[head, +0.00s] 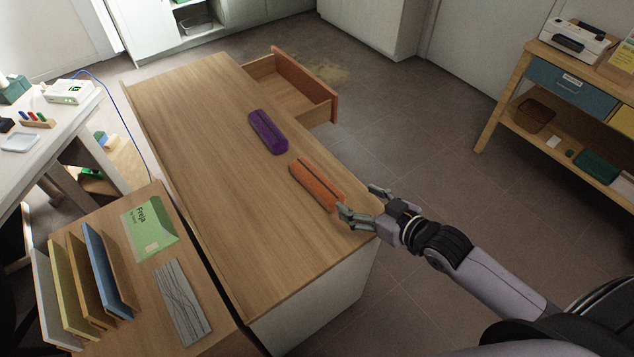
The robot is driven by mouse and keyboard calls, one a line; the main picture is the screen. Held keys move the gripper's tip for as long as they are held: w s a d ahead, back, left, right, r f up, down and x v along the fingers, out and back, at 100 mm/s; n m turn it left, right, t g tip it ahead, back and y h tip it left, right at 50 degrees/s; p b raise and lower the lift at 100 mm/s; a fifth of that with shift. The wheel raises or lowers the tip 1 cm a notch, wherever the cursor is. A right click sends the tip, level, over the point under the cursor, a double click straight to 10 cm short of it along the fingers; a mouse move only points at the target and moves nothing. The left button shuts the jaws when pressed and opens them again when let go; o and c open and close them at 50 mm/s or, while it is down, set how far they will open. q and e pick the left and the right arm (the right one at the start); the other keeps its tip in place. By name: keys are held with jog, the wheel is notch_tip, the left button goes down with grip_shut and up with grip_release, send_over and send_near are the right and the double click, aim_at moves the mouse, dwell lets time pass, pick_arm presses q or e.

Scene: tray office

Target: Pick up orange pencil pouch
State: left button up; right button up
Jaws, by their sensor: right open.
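An orange pencil pouch (315,184) lies on the wooden desk (210,190), close to its right edge, with a dark zip line along its top. My right gripper (356,202) is open and empty at the desk's right edge. One finger is beside the near end of the pouch, and the other is farther right. I cannot tell whether the finger touches the pouch. My left gripper is not in view.
A purple pouch (267,132) lies beyond the orange one. An open drawer (292,86) sticks out at the desk's far right. A side table at lower left holds upright folders (108,270), a green packet (149,229) and a grey patterned slab (183,302). The desk's left half is clear.

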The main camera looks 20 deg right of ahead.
send_near(318, 179)
jog(key=x, duration=0.4)
jog(key=shift+w, duration=0.3)
jog(key=shift+p+x, duration=0.3)
jog(key=shift+x, duration=2.85)
jog(key=shift+s+f, duration=0.1)
jog(key=shift+s, duration=0.05)
jog(key=c, duration=1.3)
